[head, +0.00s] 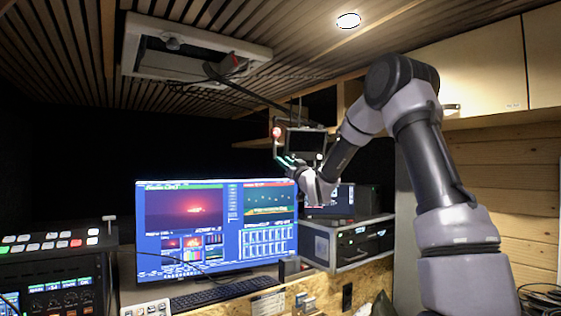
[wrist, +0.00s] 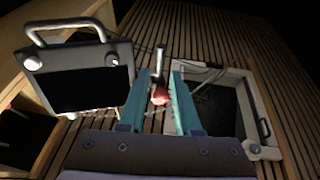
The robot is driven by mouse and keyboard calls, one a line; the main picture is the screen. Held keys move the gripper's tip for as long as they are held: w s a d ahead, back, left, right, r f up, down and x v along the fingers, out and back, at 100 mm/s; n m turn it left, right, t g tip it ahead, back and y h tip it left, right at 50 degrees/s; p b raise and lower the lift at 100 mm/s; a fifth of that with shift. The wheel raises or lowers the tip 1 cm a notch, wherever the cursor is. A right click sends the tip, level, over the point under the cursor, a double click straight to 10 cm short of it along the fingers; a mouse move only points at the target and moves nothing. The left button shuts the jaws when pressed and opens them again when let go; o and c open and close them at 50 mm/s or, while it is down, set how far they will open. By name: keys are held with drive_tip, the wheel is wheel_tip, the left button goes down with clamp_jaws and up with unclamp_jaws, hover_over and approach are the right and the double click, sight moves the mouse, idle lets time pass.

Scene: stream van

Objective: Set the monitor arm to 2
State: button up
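The small dark monitor (head: 306,143) hangs high on a black arm (head: 258,93) below the slatted ceiling. In the wrist view the monitor (wrist: 80,75) fills the left side, with a pale handle above it. A red knob (head: 277,132) is just left of the monitor; a red knob on a short grey lever also shows in the wrist view (wrist: 160,97). My gripper (head: 281,156) is just below the red knob, its teal fingers apart. In the wrist view my gripper (wrist: 161,78) has the knob between its fingers in the picture; contact cannot be told. No number marking is readable.
A framed ceiling hatch (head: 130,50) is at the upper left. Below stand a large lit screen (head: 215,275), a keyboard (head: 225,288) and a rack unit (head: 318,243). A control panel (head: 60,258) is at the left. Wooden cabinets (head: 480,70) are at the right.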

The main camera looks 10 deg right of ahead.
drive_tip(key=s+d+f, duration=0.2)
drive_tip(key=s+d, duration=0.2)
drive_tip(key=s, duration=0.1)
drive_tip(key=shift+d+f, duration=0.2)
drive_tip(key=shift+f, duration=0.2)
idle(0.5)
